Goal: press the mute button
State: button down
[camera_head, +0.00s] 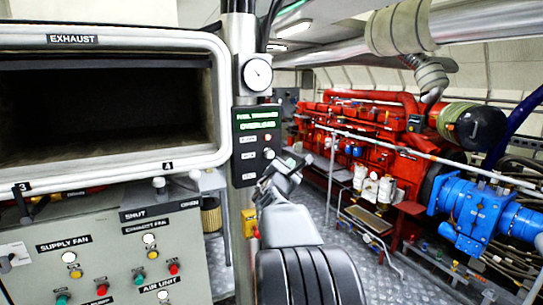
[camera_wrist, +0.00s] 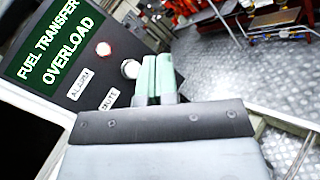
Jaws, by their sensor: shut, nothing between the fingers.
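A dark panel (camera_head: 257,145) with a green display reading FUEL TRANSFER OVERLOAD is on the grey post; it also fills the left of the wrist view (camera_wrist: 60,60). The round white mute button (camera_wrist: 131,68) lines up with the MUTE label (camera_wrist: 108,99) at the panel's right side. A small red-lit lamp (camera_wrist: 103,48) lines up with the ALARM label. My gripper (camera_wrist: 158,60) is shut and empty, its pale green fingers together. The fingertips appear just right of the button, close to it; contact cannot be told. In the head view, my gripper (camera_head: 280,170) is just below and right of the panel's buttons.
A gauge (camera_head: 257,74) sits above the panel. The EXHAUST duct opening (camera_head: 105,110) and a control cabinet (camera_head: 110,250) with several buttons are at the left. A red engine (camera_head: 370,135) and blue machinery (camera_head: 480,210) are at the right. Patterned metal floor lies between.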

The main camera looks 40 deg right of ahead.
aim_at(273, 156)
jog(key=w+d+p, duration=0.2)
jog(key=w+p, duration=0.2)
jog(key=w, duration=0.4)
jog(key=shift+d, duration=0.25)
dwell(2.0)
jog(key=shift+w+d, duration=0.15)
jog(key=shift+w, duration=0.25)
jog(key=shift+w+d, duration=0.15)
jog(key=shift+w, duration=0.3)
dwell(0.8)
jog(key=shift+s, duration=0.1)
jog(key=shift+s+a+b, duration=0.3)
jog(key=shift+s+b, duration=0.45)
jog(key=shift+b, duration=0.25)
